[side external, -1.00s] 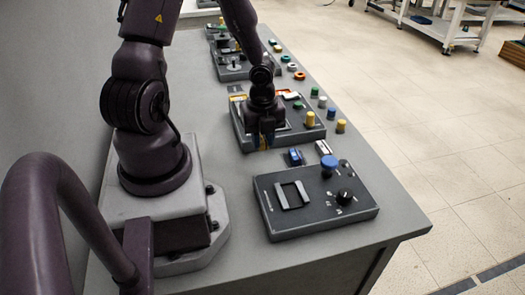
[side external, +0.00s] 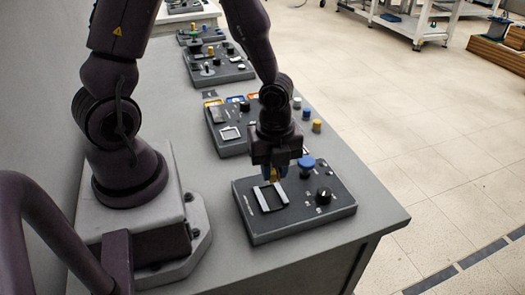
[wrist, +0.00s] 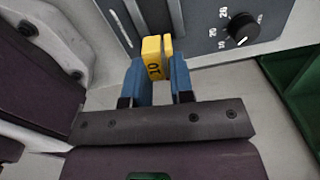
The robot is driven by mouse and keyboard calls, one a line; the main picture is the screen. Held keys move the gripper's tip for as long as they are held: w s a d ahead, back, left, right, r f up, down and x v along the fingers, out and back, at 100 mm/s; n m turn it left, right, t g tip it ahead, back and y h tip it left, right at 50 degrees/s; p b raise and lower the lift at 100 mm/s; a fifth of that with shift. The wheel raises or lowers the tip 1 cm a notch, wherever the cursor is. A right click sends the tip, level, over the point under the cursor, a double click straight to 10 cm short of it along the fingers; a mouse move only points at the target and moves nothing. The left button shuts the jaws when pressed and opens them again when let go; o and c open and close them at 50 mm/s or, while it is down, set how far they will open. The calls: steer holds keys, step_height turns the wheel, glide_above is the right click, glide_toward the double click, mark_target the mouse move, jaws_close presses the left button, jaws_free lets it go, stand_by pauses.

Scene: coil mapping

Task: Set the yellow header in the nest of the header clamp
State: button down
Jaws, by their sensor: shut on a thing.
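My gripper (side external: 276,172) is shut on the yellow header (wrist: 154,58), with a blue finger on each side of it. In the wrist view its end sticks out past the fingertips (wrist: 157,80), and dark marks show on its face. In the side view the header (side external: 274,175) is a small yellow patch between the fingers. The header clamp is a dark box whose nest (side external: 270,197) is a pale square frame. My gripper is at the nest's far edge; I cannot tell whether the header touches it. The nest is not clearly visible in the wrist view.
A blue knob (side external: 306,163) stands just right of my gripper on the same box. A black dial (side external: 323,195) sits right of the nest and shows in the wrist view (wrist: 241,27). Another dark box (side external: 222,140) lies behind. Bare bench (side external: 385,215) lies to the right.

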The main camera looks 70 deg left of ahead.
mark_target(272, 201)
steer(key=shift+a+f+n, duration=0.1)
steer(key=shift+n, duration=0.6)
steer(key=shift+f, duration=2.8)
steer(key=shift+f, duration=0.45)
steer(key=shift+c, duration=2.2)
jaws_free()
steer(key=shift+r, duration=0.1)
steer(key=shift+r, duration=3.4)
